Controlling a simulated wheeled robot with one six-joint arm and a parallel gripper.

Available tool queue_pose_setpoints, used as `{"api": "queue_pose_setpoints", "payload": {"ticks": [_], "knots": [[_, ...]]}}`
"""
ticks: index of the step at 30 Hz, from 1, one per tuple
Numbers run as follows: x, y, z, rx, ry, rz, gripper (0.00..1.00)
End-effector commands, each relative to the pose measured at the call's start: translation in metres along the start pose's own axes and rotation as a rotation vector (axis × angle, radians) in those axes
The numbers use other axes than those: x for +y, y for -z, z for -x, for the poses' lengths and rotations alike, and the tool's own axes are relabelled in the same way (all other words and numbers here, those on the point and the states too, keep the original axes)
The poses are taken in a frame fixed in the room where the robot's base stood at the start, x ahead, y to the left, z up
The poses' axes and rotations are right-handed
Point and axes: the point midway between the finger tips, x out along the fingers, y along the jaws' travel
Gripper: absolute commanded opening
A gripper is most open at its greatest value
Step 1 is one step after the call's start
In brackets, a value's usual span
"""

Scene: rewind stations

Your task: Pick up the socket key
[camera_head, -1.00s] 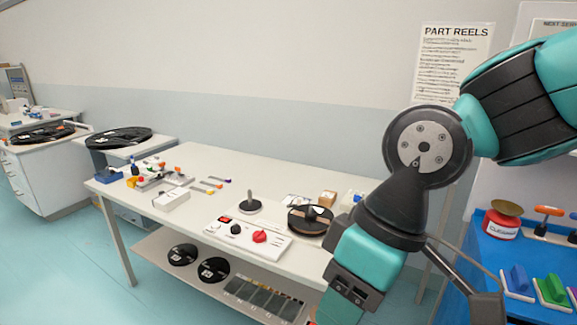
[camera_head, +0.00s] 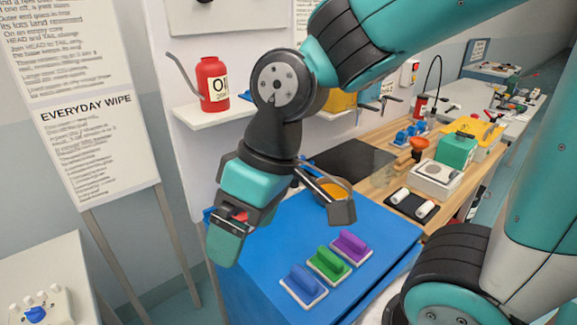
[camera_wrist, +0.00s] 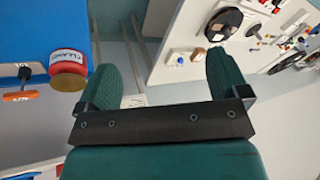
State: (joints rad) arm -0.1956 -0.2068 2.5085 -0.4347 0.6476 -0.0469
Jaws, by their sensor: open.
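I cannot make out a socket key for certain.
Purple, green and blue handled blocks (camera_head: 303,285) stand on the blue bench (camera_head: 385,235). A red oil can (camera_head: 212,84) stands on a shelf above. A wooden bench (camera_head: 462,172) holds several items at right. A white table (camera_head: 45,265) is at left.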

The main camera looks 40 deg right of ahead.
Motion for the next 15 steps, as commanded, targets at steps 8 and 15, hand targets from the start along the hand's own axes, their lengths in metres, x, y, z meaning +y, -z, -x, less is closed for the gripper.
{"api": "queue_pose_setpoints", "payload": {"ticks": [8,15], "knots": [[0.223,0.035,-0.039,0.169,-0.249,-0.311,0.96],[0.339,0.001,-0.05,0.207,-0.412,-0.425,0.96]]}}
